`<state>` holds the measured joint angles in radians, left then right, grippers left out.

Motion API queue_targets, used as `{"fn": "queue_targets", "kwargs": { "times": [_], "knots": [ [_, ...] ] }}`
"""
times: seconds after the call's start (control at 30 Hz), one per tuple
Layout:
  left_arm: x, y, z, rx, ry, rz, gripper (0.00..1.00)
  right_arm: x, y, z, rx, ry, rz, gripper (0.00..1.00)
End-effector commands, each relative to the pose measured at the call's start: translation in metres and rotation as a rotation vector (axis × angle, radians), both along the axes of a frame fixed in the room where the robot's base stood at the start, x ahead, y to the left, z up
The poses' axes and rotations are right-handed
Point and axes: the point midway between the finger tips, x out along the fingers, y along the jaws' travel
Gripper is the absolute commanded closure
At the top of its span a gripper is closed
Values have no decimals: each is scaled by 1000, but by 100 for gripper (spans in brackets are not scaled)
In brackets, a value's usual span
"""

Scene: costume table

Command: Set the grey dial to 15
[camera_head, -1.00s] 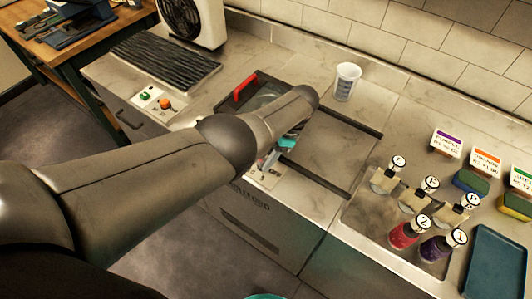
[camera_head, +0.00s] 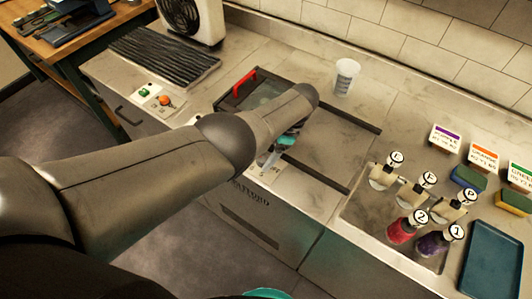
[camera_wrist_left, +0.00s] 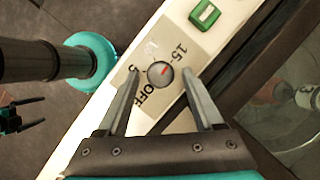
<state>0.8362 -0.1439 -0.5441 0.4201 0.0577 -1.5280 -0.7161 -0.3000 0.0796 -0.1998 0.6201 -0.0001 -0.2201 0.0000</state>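The grey dial (camera_wrist_left: 160,73) is a small round knob with a red mark on a grey plate. Its red mark points to the right and slightly up in the left wrist view, on the side of the label 15. Labels 5 and OFF lie left of and below it. My left gripper (camera_wrist_left: 162,76) is open, with one finger on each side of the dial and gaps visible. In the head view my left gripper (camera_head: 278,150) is over the counter's front edge; my forearm partly hides it, and the dial cannot be made out. My right gripper (camera_wrist_left: 42,111) appears open, away over the floor.
A green switch (camera_wrist_left: 205,14) sits near the dial on the same panel. A dark-framed unit with a red handle (camera_head: 235,84) lies behind my left gripper. A white cup (camera_head: 347,76), several labelled bottles (camera_head: 401,229) and a blue tray (camera_head: 495,262) stand farther right.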

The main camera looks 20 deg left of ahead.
Motion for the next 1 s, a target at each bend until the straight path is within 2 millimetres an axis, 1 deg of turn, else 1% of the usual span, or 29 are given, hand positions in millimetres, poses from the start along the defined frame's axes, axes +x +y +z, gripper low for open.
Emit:
{"fn": "queue_targets", "kwargs": {
  "times": [0.23,0.37,0.47,0.6,0.8,0.9,1.0],
  "knots": [
    [0,0,3,1,0,1,32,0,0,1,0,0,0,0],
    [3,-5,16,0,-2,1,32,0,0,8,0,0,0,0],
    [7,-12,35,0,-4,0,32,0,0,16,0,0,0,0],
    [12,-24,67,-1,-5,-2,32,0,0,26,0,0,0,0],
    [20,-40,108,0,-3,-1,32,0,0,32,0,0,0,0],
    [22,-46,123,0,-2,-1,32,0,0,33,0,0,0,0],
    [24,-50,133,-1,-1,0,32,0,0,33,0,0,0,0]
  ]
}}
